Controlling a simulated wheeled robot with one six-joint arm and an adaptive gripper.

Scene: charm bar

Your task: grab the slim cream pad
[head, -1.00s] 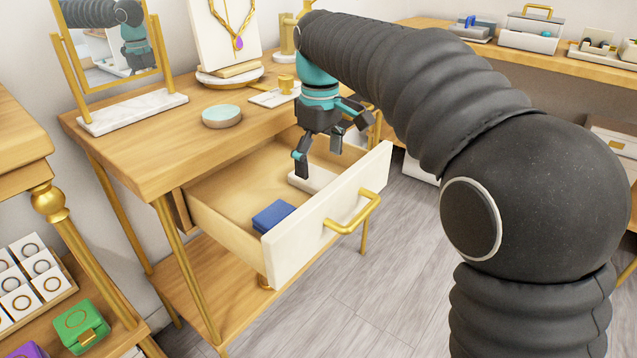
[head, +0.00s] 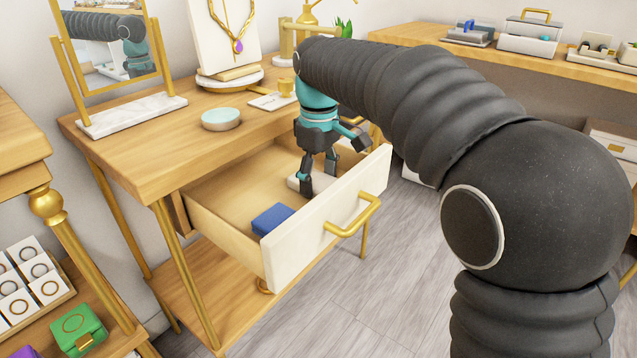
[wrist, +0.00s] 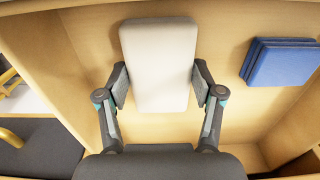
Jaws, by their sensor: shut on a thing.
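The slim cream pad (wrist: 157,62) lies in the open drawer (head: 216,205), seen from above in the wrist view. In the head view only part of the pad (head: 294,184) shows beside my gripper's finger. My gripper (wrist: 160,88) is down in the drawer with one fingertip against each long side of the pad. It is shut on the pad; my gripper also shows in the head view (head: 317,180). The pad looks flat and level. I cannot tell whether it is off the drawer floor.
A blue folded item (head: 272,219) lies in the drawer near its front, right of the pad in the wrist view (wrist: 281,63). The drawer front with its gold handle (head: 353,214) stands close. A round teal-topped box (head: 221,119) and a marble-based mirror (head: 132,115) stand on the tabletop.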

